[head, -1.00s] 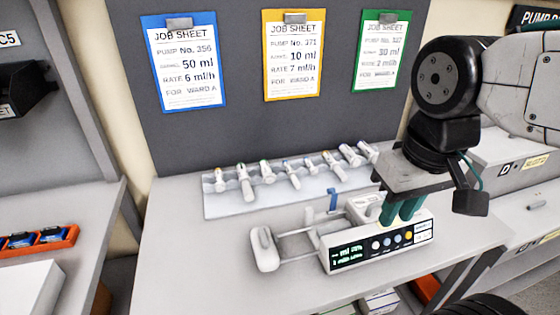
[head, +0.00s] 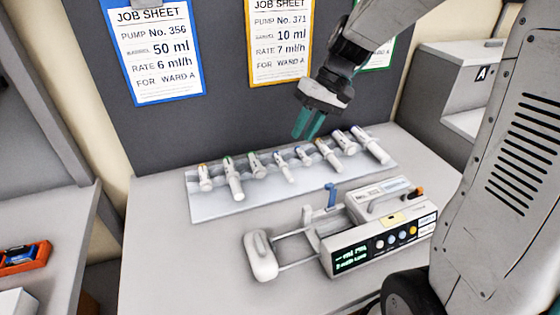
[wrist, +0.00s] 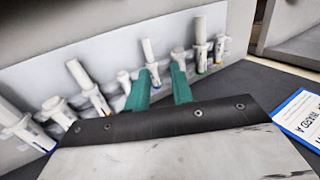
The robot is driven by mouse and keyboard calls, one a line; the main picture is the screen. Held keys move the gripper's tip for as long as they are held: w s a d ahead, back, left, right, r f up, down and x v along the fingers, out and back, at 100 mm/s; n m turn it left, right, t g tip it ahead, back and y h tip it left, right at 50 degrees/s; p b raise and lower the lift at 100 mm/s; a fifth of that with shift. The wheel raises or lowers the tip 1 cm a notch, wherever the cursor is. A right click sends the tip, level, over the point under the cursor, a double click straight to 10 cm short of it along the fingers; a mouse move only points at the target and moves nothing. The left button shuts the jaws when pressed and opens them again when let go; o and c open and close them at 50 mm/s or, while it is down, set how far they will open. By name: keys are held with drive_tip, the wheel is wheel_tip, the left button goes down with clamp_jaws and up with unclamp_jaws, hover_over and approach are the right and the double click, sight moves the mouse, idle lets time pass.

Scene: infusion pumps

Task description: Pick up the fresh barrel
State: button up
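Several white syringe barrels with coloured collars lie in a row on a pale tray (head: 215,210) at the back of the bench. They include a long green-collared one (head: 235,186), a blue-collared one (head: 284,172) and a long one (head: 371,150) at the right end. Which is the fresh barrel I cannot tell. My gripper (head: 309,125) hangs above the row, right of its middle, green fingers pointing down. In the wrist view the fingers (wrist: 160,78) are apart and empty. A white barrel (wrist: 150,58) shows beyond the gap between them, not gripped.
An infusion pump (head: 345,240) with a lit screen and an extended pusher (head: 262,256) stands in front of the tray. Job sheets on blue (head: 158,50) and yellow (head: 279,42) boards hang on the grey wall behind. The bench left of the pump is clear.

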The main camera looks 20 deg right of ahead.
drive_tip(key=y, duration=0.1)
approach(281, 157)
drive_tip(key=shift+s+a+f, duration=0.15)
drive_tip(key=shift+s+f, duration=0.2)
drive_tip(key=shift+f, duration=0.35)
drive_tip(key=x, duration=0.5)
drive_tip(key=w+x, duration=0.1)
drive_tip(key=x, duration=0.1)
drive_tip(key=shift+a, duration=0.25)
drive_tip(key=c, duration=0.4)
